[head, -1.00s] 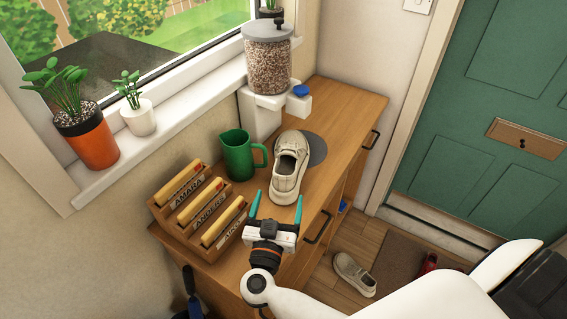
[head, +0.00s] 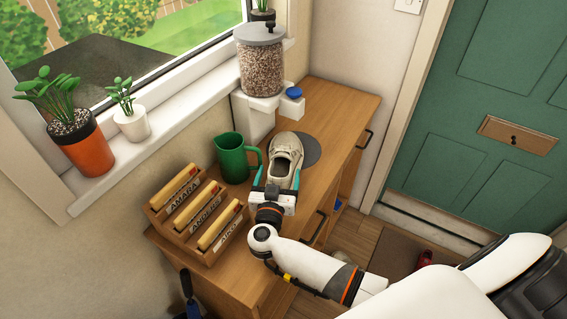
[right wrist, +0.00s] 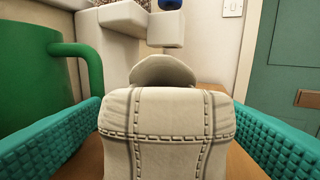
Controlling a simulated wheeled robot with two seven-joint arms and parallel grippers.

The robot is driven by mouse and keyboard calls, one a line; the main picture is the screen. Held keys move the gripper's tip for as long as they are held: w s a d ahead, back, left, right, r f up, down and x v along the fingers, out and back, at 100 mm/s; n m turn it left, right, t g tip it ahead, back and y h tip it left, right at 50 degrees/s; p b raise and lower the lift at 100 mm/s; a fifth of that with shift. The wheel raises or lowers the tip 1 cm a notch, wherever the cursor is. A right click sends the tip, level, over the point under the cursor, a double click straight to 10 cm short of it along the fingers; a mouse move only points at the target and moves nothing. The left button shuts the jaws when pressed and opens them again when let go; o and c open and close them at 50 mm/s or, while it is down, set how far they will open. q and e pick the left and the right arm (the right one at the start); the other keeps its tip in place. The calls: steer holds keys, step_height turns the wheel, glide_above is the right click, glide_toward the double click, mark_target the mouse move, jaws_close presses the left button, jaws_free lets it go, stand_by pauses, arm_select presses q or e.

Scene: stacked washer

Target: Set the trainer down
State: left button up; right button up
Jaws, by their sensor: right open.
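The cream trainer (head: 287,148) sits upright on the wooden cabinet top (head: 335,115), toe toward the dispenser and heel toward me. My right gripper (head: 277,176) is open at its heel, one teal finger on each side. In the right wrist view the trainer's heel (right wrist: 165,135) fills the middle, with visible gaps between it and both fingers. The front of the trainer is mostly hidden there behind the heel. My left gripper is not in view.
A green jug (head: 233,158) stands close left of the trainer. A grain dispenser (head: 261,62) is behind it, and a grey round disc (head: 305,150) lies beside it. Labelled wooden holders (head: 200,212) stand at the front left.

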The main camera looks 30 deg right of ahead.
steer(key=shift+w+d, duration=0.3)
steer(key=shift+c, duration=0.3)
steer(key=c, duration=1.2)
steer(key=shift+r, duration=0.1)
steer(key=shift+c, duration=0.9)
